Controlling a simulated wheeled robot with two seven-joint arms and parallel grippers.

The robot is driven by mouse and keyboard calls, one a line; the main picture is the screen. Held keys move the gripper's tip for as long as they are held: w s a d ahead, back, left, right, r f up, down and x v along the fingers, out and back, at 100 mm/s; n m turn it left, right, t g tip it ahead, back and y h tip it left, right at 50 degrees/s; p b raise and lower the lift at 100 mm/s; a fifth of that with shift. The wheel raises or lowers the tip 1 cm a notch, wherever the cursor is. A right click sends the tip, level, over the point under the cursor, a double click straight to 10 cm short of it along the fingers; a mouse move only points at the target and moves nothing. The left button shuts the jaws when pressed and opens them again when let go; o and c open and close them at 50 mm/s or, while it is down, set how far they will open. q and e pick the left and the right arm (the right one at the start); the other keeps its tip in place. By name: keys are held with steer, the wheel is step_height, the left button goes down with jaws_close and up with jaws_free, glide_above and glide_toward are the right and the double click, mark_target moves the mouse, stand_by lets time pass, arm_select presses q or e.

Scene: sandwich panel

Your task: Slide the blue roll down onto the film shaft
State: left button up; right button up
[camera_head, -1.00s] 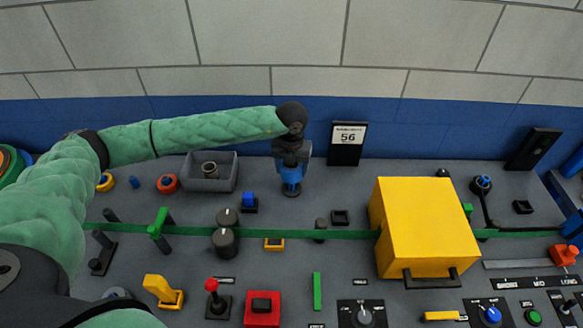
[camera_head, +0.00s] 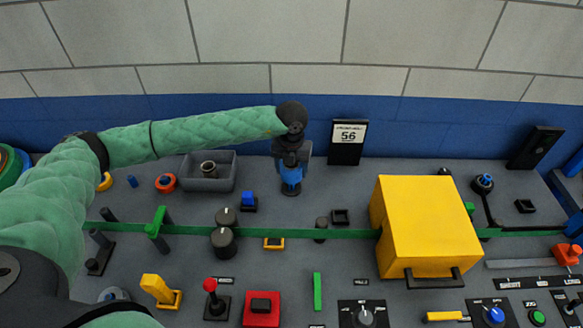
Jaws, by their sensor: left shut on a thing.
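My left gripper (camera_head: 290,164) points down at the back middle of the panel, below the dark wrist of my green arm. It is shut on the blue roll (camera_head: 291,178), which shows just under the fingers. A dark round piece (camera_head: 290,191) shows right below the roll, close to the panel. The film shaft is not clearly visible; the roll and gripper hide that spot, so I cannot tell how far the roll sits on it. My right gripper is not in view.
A grey open bin (camera_head: 224,172) stands left of the gripper, and a sign reading 56 (camera_head: 347,143) stands to the right. A green strip (camera_head: 330,235) crosses in front, past dark rollers (camera_head: 224,242), into a yellow box (camera_head: 432,225). Switches and knobs line the front.

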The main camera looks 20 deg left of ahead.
arm_select(q)
steer(key=shift+f+b, duration=0.6)
steer(key=shift+f, duration=0.15)
steer(key=shift+f+b, duration=1.8)
steer(key=shift+f, duration=0.25)
steer(key=o, duration=1.1)
steer(key=shift+r+p, duration=1.1)
steer(key=shift+r, duration=3.75)
